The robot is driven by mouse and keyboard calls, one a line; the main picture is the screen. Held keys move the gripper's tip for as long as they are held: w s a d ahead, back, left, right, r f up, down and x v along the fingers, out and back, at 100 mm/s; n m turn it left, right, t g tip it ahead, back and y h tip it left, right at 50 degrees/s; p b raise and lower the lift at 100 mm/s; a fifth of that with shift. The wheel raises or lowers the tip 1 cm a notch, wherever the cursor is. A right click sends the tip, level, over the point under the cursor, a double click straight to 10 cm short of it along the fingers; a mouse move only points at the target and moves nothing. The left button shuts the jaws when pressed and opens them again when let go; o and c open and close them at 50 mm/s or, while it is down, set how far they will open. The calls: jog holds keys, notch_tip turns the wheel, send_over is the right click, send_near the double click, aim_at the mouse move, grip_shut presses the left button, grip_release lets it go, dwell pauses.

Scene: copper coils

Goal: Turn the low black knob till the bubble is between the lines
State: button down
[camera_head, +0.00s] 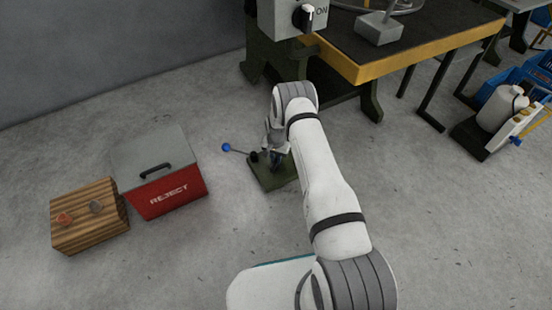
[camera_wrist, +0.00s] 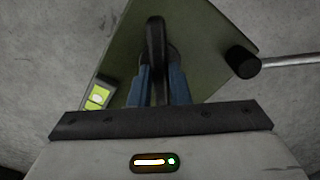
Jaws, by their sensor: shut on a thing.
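A dark green base plate (camera_head: 264,183) lies on the floor under my gripper (camera_head: 279,153); it fills much of the wrist view (camera_wrist: 205,80). A black bar-shaped knob (camera_wrist: 156,38) stands on it, between the two blue fingers of my gripper (camera_wrist: 158,72), which is shut on it. The knob is hidden behind my arm in the head view. A yellow-green level vial (camera_wrist: 97,97) sits at the plate's left edge in the wrist view. A pale bubble shows in it, but its place between the lines is too small to tell.
A lever with a blue ball (camera_head: 226,147) sticks out left of the plate; its black hub (camera_wrist: 242,62) is close to the right finger. A red REJECT box (camera_head: 178,195) and a wooden block (camera_head: 88,226) stand left. A machine (camera_head: 284,20) and bench (camera_head: 400,50) stand behind.

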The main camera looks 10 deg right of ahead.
jog(key=m+b, duration=0.2)
jog(key=m, duration=0.2)
jog(key=shift+m, duration=0.3)
jog(key=m+b, duration=0.1)
jog(key=m, duration=0.3)
jog(key=shift+m, duration=0.3)
jog(key=m+b, duration=0.1)
jog(key=m, duration=0.4)
jog(key=shift+d, duration=0.1)
jog(key=shift+m+b, duration=0.4)
jog(key=shift+m, duration=2.1)
jog(key=shift+s, duration=0.1)
jog(key=c, duration=1.4)
grip_release()
jog(key=shift+o, duration=0.2)
